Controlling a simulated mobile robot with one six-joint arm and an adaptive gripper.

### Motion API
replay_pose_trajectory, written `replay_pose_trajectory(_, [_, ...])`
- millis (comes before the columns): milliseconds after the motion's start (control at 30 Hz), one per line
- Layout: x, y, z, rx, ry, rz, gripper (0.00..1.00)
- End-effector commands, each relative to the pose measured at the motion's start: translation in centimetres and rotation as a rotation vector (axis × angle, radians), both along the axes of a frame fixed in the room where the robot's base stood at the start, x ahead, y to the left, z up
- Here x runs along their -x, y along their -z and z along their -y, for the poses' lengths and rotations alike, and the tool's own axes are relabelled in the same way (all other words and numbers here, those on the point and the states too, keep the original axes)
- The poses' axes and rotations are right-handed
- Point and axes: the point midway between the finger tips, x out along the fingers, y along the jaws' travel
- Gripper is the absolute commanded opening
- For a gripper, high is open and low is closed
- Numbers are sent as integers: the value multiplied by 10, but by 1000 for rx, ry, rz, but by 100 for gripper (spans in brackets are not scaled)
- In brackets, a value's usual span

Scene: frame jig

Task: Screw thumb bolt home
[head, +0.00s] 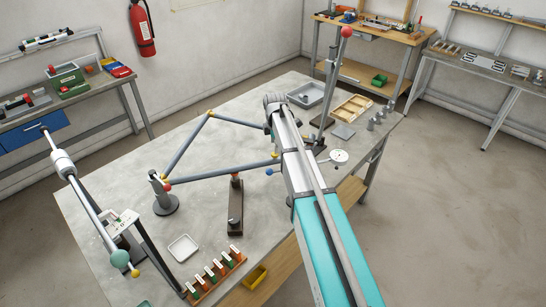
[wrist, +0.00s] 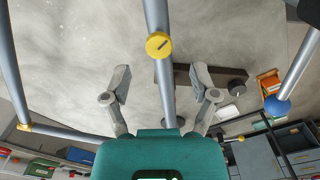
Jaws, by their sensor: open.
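My gripper (wrist: 163,85) is open in the wrist view, its grey fingers apart on either side of a grey frame tube (wrist: 158,20). I cannot tell whether they touch it. A yellow round cap (wrist: 159,45) with a dark line sits on the tube beyond the fingertips. A black round knob (wrist: 237,88) with a pale mark stands on a dark brown bar (wrist: 205,77), right of the right finger. The head view also shows the knob (head: 235,222) and bar (head: 236,195). This knob may be the thumb bolt; I cannot be sure. My arm hides my gripper in the head view.
The tube frame (head: 188,146) stands over the grey bench (head: 120,175). A blue ball (wrist: 277,105) on a rod is at right in the wrist view.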

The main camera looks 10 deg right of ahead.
Motion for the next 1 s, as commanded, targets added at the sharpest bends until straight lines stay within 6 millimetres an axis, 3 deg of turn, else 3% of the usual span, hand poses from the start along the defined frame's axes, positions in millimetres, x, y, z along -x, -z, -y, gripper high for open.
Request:
replay_pose_trajectory(400, [0,33,0,0,0,0,76])
replay_pose_trajectory(1000, [0,38,0,0,0,0,74])
